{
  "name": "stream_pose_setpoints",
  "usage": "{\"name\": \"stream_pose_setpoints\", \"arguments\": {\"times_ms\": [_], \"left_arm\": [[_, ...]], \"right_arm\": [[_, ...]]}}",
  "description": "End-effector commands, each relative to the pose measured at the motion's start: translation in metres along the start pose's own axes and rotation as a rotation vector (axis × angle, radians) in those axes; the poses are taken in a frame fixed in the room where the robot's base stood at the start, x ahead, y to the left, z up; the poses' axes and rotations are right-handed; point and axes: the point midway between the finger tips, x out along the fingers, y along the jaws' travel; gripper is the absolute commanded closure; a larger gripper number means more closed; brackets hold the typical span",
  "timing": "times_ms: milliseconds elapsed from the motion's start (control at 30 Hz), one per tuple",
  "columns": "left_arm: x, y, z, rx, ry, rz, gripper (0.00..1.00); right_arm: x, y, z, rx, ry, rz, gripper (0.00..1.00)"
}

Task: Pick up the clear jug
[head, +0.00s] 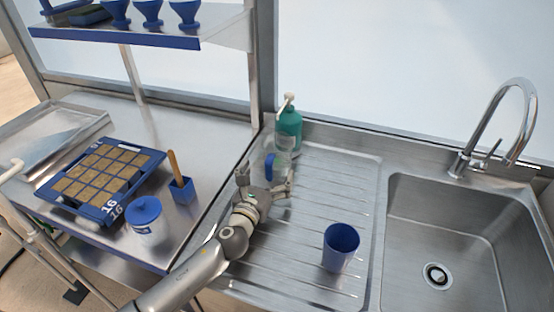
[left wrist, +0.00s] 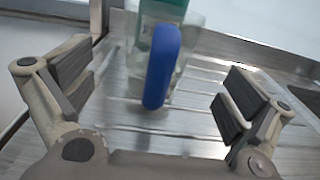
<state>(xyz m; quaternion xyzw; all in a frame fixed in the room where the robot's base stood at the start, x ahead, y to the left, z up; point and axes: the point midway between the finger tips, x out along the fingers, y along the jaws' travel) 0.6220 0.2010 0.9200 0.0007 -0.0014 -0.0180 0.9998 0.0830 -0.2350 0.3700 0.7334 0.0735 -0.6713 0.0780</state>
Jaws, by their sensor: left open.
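The clear jug (head: 283,161) stands on the ribbed drainboard, in front of the green pump bottle. Its blue handle (head: 269,167) faces my left gripper. In the left wrist view the blue handle (left wrist: 161,66) is upright between the fingers and beyond them, with the clear wall of the jug (left wrist: 190,50) behind it. My left gripper (head: 268,183) is open with nothing between its pads, just short of the handle. It also shows in the left wrist view (left wrist: 158,90). The gripper partly hides the lower jug in the head view. My right gripper is not in view.
A green pump bottle (head: 289,127) stands right behind the jug. A blue cup (head: 340,247) stands on the drainboard (head: 300,262) nearer the front, beside the sink (head: 455,215). A blue seed tray (head: 75,206), a lidded tub (head: 145,220) and a small blue holder (head: 182,190) are on the left bench.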

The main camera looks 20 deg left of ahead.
Motion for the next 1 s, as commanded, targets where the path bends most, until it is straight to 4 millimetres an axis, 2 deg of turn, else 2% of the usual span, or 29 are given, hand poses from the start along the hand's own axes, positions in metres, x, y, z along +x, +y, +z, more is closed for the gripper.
{"name": "stream_pose_setpoints", "arguments": {"times_ms": [100, 333, 600, 933, 1000], "left_arm": [[0.015, 0.0, 0.0, 0.0, 0.001, 0.001, 0.0], [0.031, 0.001, 0.001, -0.002, 0.001, 0.002, 0.0], [0.067, 0.001, 0.002, -0.002, 0.001, 0.002, 0.0], [0.073, 0.001, 0.002, -0.001, 0.002, 0.0, 0.0], [0.073, 0.001, 0.002, -0.001, 0.002, 0.0, 0.08]], "right_arm": [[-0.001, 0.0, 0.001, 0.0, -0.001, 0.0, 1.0], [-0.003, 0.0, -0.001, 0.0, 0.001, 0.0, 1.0], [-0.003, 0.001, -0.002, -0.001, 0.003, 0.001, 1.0], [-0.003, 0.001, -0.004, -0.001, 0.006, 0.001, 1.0], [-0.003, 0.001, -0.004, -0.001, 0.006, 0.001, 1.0]]}}
